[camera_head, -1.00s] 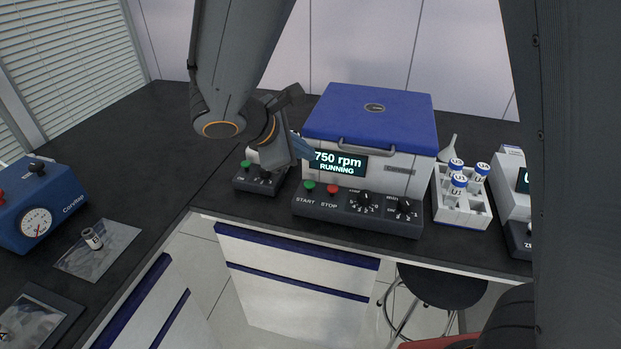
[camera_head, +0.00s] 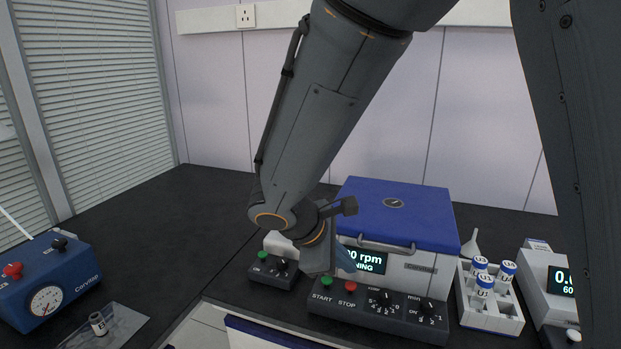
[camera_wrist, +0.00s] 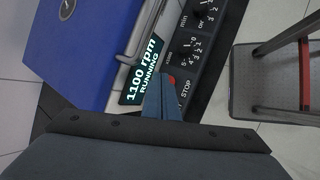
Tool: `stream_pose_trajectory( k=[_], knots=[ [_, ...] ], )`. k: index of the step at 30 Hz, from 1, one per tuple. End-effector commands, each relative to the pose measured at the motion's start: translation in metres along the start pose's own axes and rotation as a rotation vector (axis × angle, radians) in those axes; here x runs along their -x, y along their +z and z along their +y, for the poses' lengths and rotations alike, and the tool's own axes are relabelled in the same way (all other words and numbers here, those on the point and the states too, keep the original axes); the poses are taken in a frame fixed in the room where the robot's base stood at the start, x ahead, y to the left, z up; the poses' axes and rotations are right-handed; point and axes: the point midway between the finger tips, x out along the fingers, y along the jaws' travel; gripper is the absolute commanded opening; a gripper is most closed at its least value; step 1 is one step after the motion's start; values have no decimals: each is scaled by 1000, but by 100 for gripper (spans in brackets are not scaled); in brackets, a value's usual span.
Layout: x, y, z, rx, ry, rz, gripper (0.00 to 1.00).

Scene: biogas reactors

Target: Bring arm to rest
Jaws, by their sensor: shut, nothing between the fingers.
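My gripper (camera_head: 346,260) is in front of the centrifuge's display in the head view, with its blue-grey fingers together and nothing between them. In the wrist view the closed fingers (camera_wrist: 168,98) point toward the red STOP button. The centrifuge (camera_head: 405,225) has a closed blue lid and a dark control panel. Its display (camera_wrist: 143,72) reads 1100 rpm RUNNING in the wrist view; my gripper partly covers it in the head view. Whether the fingertips touch the panel cannot be told.
A white rack (camera_head: 490,310) with blue-capped tubes stands right of the centrifuge, with a funnel (camera_head: 470,243) behind it. The dark bench at the back left is clear. A step stool (camera_wrist: 270,85) stands on the floor.

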Motion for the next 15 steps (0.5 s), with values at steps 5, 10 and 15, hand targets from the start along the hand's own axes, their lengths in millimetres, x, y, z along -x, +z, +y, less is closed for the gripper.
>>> stream_pose_trajectory(
  k=[5,10,15],
  knots=[
    [-33,57,-53,-373,-279,30,0],
    [-46,88,-94,-782,-493,65,0],
    [-51,105,-112,-1129,-612,89,0]
  ],
)
